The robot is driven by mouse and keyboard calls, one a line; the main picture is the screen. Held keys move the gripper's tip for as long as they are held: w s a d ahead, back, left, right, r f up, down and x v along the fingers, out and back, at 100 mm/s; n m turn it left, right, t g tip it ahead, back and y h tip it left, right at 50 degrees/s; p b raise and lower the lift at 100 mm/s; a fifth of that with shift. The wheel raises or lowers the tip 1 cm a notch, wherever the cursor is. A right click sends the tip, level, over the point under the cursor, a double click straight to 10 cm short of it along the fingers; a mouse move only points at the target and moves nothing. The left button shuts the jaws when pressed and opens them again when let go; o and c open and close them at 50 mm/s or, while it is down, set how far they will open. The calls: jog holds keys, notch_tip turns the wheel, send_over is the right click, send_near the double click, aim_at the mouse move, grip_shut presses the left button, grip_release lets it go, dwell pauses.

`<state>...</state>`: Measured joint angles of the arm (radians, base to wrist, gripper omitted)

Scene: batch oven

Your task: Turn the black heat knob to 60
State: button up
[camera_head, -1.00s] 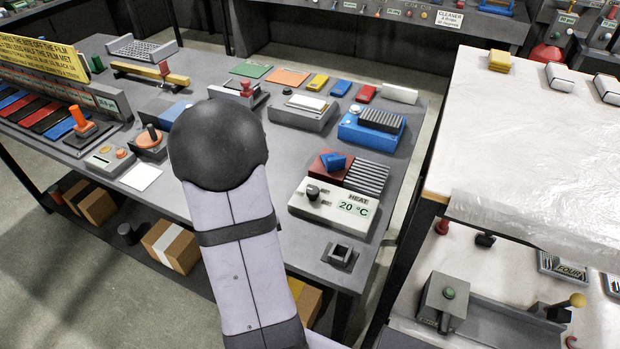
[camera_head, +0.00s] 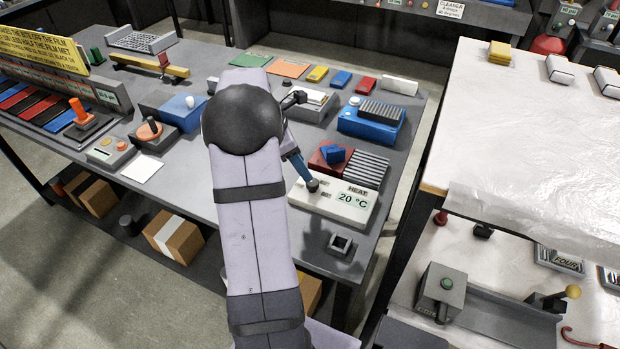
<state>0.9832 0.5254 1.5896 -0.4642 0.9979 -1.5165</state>
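The white heat box (camera_head: 328,208) sits near the right front of the grey table. Its sign reads HEAT and its display (camera_head: 353,198) reads 20 °C. The round black heat knob (camera_head: 313,185) is on the left part of its top. My gripper (camera_head: 307,178) comes down from the upper left, and its blue finger end is at the knob, touching or just above it. Only a narrow part of the gripper shows beside my arm, so I cannot tell whether it is shut on the knob.
A red block with a blue piece (camera_head: 333,153) and a grey ribbed block (camera_head: 367,168) stand just behind the heat box. A small square grey socket (camera_head: 341,244) is in front. A blue box (camera_head: 371,128) is farther back.

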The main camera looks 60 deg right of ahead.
aim_at(312, 182)
jog(key=shift+f, duration=0.1)
jog(key=shift+p+x, duration=1.05)
jog(key=shift+x, duration=2.55)
jog(key=c, duration=1)
